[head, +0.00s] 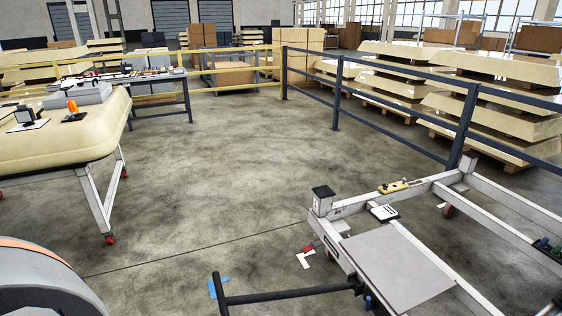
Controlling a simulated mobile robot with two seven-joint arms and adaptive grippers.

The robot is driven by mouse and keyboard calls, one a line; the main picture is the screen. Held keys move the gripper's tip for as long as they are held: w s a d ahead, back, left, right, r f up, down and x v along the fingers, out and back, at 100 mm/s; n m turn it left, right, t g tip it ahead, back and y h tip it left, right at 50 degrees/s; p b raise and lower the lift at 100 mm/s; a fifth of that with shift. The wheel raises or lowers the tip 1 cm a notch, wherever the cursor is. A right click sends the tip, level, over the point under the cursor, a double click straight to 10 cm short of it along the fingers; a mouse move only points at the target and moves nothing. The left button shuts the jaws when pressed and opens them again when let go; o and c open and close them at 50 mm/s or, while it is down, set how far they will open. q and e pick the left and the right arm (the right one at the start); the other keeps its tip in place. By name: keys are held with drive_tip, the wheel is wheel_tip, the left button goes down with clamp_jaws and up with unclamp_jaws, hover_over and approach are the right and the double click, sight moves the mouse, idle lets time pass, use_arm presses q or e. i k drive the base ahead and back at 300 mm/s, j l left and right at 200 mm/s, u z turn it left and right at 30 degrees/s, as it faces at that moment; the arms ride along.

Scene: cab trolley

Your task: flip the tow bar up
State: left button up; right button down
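The white-framed cab trolley (470,218) stands at the lower right. A dark tow bar (290,295) reaches out to the left from the trolley's near left end. It looks lowered and close to level, with a short crossbar handle (219,293) at its free end. Neither of my grippers is in view. A rounded grey part with an orange stripe at the lower left looks like my own arm.
A wheeled table with a beige top (60,130) stands at the left, with a dark-legged bench (160,84) behind it. A dark railing (400,88) runs behind the trolley, and a yellow one (225,68) crosses the back. The concrete floor (220,170) between is clear.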

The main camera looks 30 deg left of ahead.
sight(224, 302)
drive_tip(key=u, duration=1.55)
drive_tip(key=j+z, duration=0.4)
drive_tip(key=j, duration=1.4)
